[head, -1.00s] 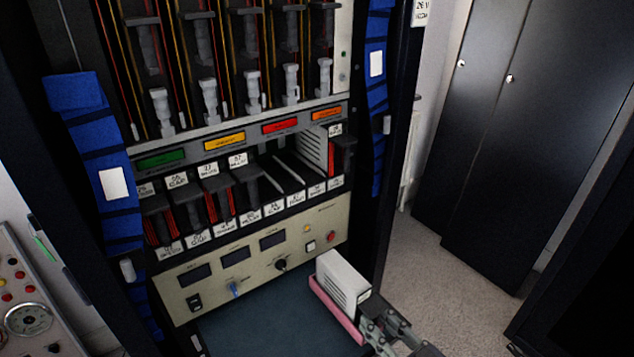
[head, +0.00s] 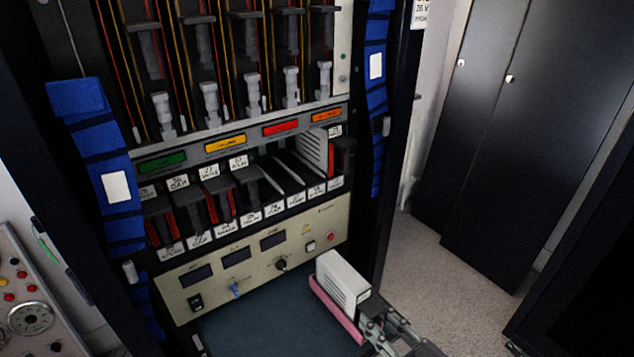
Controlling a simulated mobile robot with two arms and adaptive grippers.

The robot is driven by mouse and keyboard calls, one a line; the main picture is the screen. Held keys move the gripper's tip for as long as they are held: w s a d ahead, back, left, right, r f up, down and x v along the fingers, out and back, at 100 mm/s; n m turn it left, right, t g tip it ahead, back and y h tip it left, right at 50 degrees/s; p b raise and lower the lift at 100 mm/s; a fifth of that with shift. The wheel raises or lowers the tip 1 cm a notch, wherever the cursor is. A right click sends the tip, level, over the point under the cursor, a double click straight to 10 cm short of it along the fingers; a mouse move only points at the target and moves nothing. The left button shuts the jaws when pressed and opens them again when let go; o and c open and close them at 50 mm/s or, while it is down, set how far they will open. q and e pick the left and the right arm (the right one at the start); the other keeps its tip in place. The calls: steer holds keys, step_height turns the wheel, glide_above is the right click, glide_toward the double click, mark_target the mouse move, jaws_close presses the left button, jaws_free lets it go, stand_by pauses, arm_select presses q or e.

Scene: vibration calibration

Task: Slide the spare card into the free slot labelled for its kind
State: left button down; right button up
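The spare card (head: 343,279) is a white vented block with a pink board edge along its lower left side. It is in the head view at the lower middle, in front of the rack. My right gripper (head: 372,326) is at its near end and appears shut on it; the fingertips are partly hidden. The card row (head: 245,213) has dark cards with red edges at left and a white card (head: 314,149) at right. Between them is a dark gap with pale rails (head: 287,168). The small slot labels are too blurred to read surely. My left gripper is out of view.
A cream control panel (head: 325,226) with knobs and displays lies below the row. A dark blue surface (head: 270,332) is under the card. Blue cable bundles (head: 93,130) line the rack sides. Dark cabinets (head: 490,130) stand at right; the floor between is clear.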

mark_target(382, 306)
jaws_close()
steer(key=shift+r, duration=0.25)
steer(key=shift+r+p, duration=2.6)
steer(key=shift+p, duration=0.05)
